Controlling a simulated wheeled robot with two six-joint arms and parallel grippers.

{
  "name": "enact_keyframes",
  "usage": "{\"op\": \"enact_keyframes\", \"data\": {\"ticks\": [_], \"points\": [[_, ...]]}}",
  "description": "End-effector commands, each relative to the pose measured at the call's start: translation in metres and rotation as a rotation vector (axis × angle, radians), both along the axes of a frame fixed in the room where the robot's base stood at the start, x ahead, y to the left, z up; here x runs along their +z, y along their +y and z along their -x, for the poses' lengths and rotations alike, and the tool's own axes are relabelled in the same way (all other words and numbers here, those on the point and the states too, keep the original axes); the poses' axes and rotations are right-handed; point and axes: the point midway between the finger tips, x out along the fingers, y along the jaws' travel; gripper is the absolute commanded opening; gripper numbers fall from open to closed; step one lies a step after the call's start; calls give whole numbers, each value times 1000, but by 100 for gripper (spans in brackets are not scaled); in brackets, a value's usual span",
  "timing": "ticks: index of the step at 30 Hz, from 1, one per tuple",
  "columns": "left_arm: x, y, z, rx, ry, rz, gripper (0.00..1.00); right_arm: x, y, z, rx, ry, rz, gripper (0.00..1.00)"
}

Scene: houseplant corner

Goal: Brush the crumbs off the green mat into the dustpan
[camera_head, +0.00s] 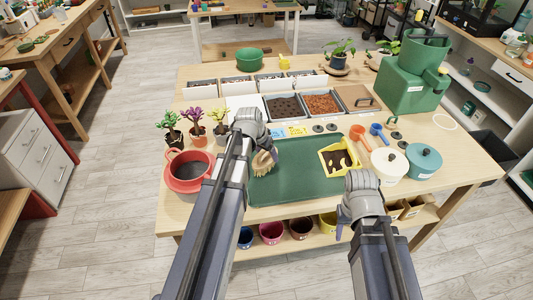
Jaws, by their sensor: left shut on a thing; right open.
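The green mat (300,180) lies on the wooden table at the front middle. A yellow dustpan (325,148) sits on the mat's right part, with dark stuff and small pale bits inside it. My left gripper (264,147) is shut on a brush (262,164) with tan bristles, over the mat's left part; the arm hides some of the brush and mat. My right gripper (343,222) is open and empty near the table's front edge, just in front of the dustpan. I cannot make out loose crumbs on the bare mat.
A red pot (188,170) and small plants stand left of the mat. A white lidded pot (389,163), a teal pot (424,160) and scoops (361,138) stand to the right. Soil trays (322,104) line the back, and a green machine (412,80) stands at the back right.

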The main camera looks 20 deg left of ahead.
Motion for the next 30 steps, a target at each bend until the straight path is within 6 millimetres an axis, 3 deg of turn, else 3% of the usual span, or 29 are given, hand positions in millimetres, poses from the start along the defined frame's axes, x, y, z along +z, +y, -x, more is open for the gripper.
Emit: {"op": "enact_keyframes", "data": {"ticks": [1, 10, 23, 30], "points": [[11, 0, 0, 0, -1, 0, 15, 11, 0, 0, 0, 0, 0, 50], [39, -1, -1, 0, -2, 1, 15, 39, 0, 0, 0, 0, 0, 50], [42, -1, -1, 0, -3, 2, 15, 42, 0, 0, 0, 0, 0, 50], [60, -1, -1, 0, -3, 2, 15, 60, 0, 0, 0, 0, 0, 50]]}}
